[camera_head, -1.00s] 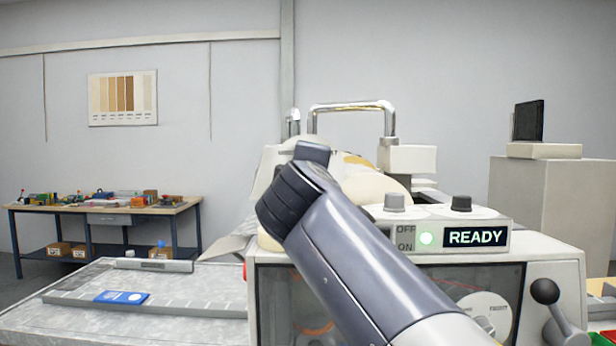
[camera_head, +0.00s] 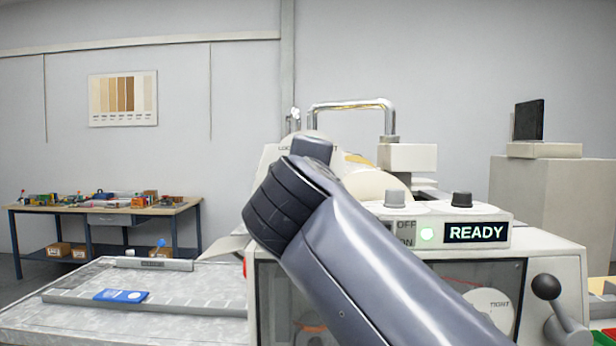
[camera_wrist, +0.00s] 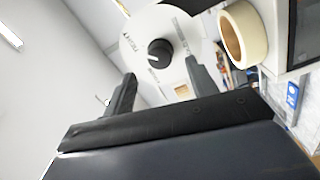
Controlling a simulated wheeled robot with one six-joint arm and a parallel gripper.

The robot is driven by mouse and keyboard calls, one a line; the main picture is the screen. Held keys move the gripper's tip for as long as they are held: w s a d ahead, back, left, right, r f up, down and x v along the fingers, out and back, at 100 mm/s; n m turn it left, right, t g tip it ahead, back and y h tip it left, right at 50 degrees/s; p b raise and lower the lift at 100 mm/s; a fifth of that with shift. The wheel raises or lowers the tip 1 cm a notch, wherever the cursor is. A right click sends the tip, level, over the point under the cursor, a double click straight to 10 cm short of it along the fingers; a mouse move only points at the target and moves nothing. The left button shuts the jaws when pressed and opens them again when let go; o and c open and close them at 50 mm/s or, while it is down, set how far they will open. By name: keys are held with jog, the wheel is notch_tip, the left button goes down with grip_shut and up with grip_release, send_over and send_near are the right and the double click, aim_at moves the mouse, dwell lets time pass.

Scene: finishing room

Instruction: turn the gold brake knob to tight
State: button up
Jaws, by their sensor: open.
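In the wrist view a round white dial (camera_wrist: 148,24) with small lettering carries a dark knob (camera_wrist: 160,53) with a pale pointer line. The knob looks black here, and I see no clearly gold knob. My gripper (camera_wrist: 161,69) is open, with one finger on each side of the knob's lower part in the picture. I cannot tell how far the fingertips are from it. My gripper is hidden in that view.
A cream ring-shaped roll (camera_wrist: 234,38) is close right of the dial in the wrist view. The machine top has a lit READY display (camera_head: 476,233), a grey knob (camera_head: 395,198) and a black knob (camera_head: 461,199). A ball lever (camera_head: 546,287) stands right of the window.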

jog(key=s, duration=0.6)
jog(key=shift+f+b, duration=0.1)
jog(key=shift+b, duration=0.25)
jog(key=shift+w, duration=0.2)
jog(key=w+p, duration=0.2)
jog(key=w, duration=0.8)
jog(key=shift+w+d+r, duration=0.15)
jog(key=shift+w+r, duration=0.1)
jog(key=shift+s+f, duration=0.1)
